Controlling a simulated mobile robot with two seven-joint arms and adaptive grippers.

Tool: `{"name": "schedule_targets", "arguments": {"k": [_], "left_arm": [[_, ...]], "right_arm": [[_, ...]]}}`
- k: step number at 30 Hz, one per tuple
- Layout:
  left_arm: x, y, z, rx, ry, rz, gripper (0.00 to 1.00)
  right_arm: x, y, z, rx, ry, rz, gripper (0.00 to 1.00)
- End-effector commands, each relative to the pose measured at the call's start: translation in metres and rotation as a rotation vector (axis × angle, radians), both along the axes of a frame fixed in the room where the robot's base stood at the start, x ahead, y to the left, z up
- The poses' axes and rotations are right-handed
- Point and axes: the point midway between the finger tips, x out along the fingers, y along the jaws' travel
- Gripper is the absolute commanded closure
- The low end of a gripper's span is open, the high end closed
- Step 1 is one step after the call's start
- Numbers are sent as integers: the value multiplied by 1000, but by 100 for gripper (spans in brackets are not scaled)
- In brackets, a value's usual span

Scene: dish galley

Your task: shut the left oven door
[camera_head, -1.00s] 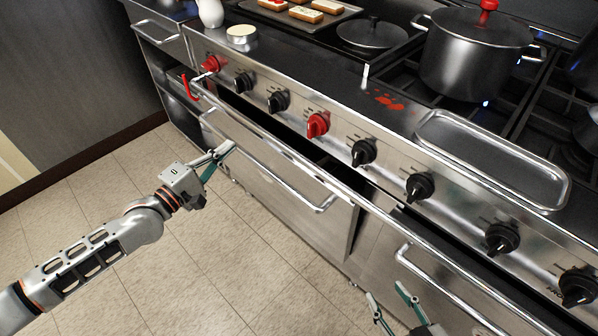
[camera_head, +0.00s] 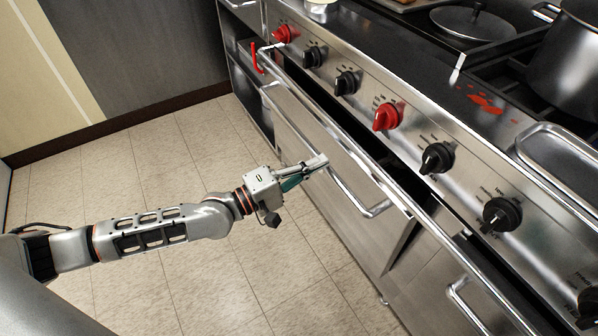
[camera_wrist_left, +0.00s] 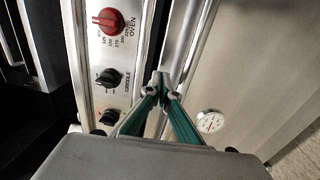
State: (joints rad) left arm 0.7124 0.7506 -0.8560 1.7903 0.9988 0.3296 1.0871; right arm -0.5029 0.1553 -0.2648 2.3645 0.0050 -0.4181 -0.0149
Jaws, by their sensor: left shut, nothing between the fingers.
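The left oven door (camera_head: 305,135) is a steel panel with a long bar handle (camera_head: 352,188). A dark gap shows along its top edge under the control panel, so it stands a little ajar. My left gripper (camera_head: 322,162) is shut and empty, with its tips in front of the door close to the handle. I cannot tell whether they touch it. In the left wrist view the gripper tips (camera_wrist_left: 160,78) show before the steel front, with the door's round gauge (camera_wrist_left: 210,122) to their right. My right gripper is out of view.
The control panel has red knobs (camera_head: 387,116) and black knobs (camera_head: 437,157). A red hooked item (camera_head: 258,58) hangs at the rail's far end. Another oven door's handle (camera_head: 480,312) is at lower right. Pots and a tray (camera_head: 562,150) stand on top. The tiled floor (camera_head: 150,170) is clear.

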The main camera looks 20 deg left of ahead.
Motion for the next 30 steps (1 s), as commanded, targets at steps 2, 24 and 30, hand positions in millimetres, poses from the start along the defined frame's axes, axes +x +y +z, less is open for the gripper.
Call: {"name": "schedule_targets", "arguments": {"k": [2, 24, 30], "left_arm": [[11, -9, 0, -1, 0, 0, 100], [36, -29, 4, 0, 0, 0, 100], [58, -45, 6, -2, 0, 1, 100]], "right_arm": [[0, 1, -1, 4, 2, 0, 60], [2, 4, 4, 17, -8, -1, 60], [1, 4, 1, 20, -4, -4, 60]]}}
